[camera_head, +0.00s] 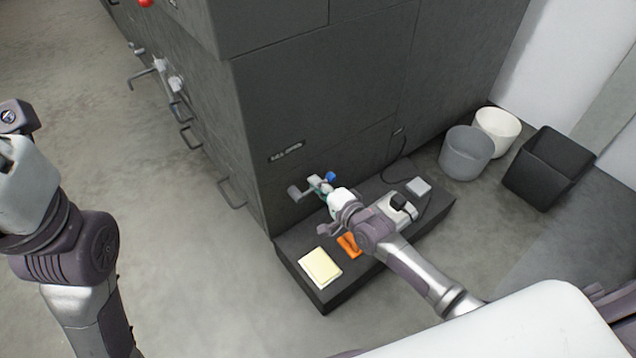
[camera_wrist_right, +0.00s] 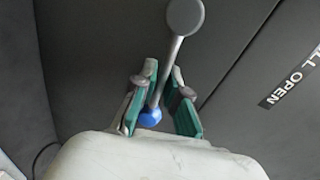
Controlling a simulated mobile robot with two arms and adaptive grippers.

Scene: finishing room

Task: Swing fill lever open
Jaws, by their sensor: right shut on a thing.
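The fill lever is a thin grey rod with a round grey knob (camera_head: 294,192) on the front of the dark cabinet. In the right wrist view the knob (camera_wrist_right: 185,16) stands beyond the fingertips, and a blue ball (camera_wrist_right: 150,117) sits at the rod's other end. My right gripper (camera_head: 316,184) is at the lever, its green-padded fingers (camera_wrist_right: 164,80) shut on the rod from both sides. Its palm hides part of the lever's mount. My left arm is at the left edge; its fingers are not visible.
A low dark plinth (camera_head: 322,300) below the lever bears a cream pad (camera_head: 320,267), an orange item (camera_head: 349,245) and a small grey box (camera_head: 418,187). A grey bin (camera_head: 466,155), white bin (camera_head: 497,128) and black bin (camera_head: 545,172) stand right. Cabinet handles (camera_head: 231,193) project left.

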